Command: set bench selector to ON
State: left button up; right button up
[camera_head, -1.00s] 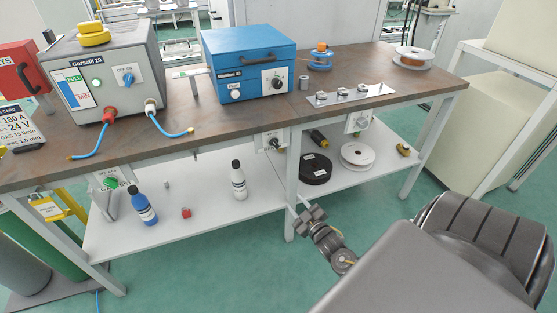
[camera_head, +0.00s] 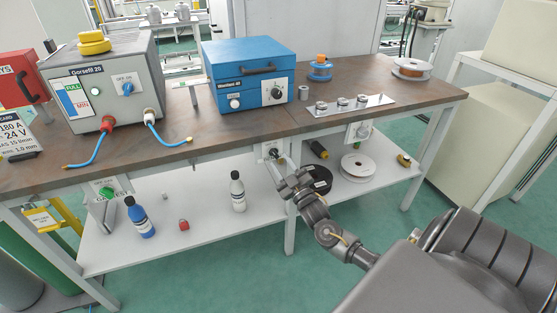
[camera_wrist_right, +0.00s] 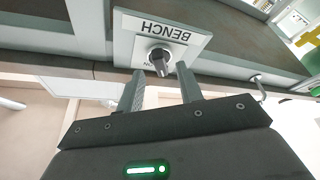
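The bench selector (camera_head: 270,150) is a dark knob on a pale plate on the bench's front edge, right of centre. In the right wrist view the knob (camera_wrist_right: 160,60) sits on a white plate whose word BENCH appears upside down. A small mark, apparently ON, shows beside the knob; the rest of the lettering is hidden. My right gripper (camera_head: 276,162) is just in front of the selector. In the right wrist view its two fingers (camera_wrist_right: 160,84) are open and apart, with the knob ahead between them. I cannot tell whether they touch it. My left gripper is not in view.
The brown bench top (camera_head: 190,153) is just above my right gripper. A lower shelf (camera_head: 195,230) holds bottles and spools. Other switch plates sit left (camera_head: 106,187) and right (camera_head: 359,131) on the bench front. Green floor lies free in front.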

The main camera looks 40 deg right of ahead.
jog(key=shift+x, duration=1.15)
jog(key=shift+f, duration=0.1)
grip_shut()
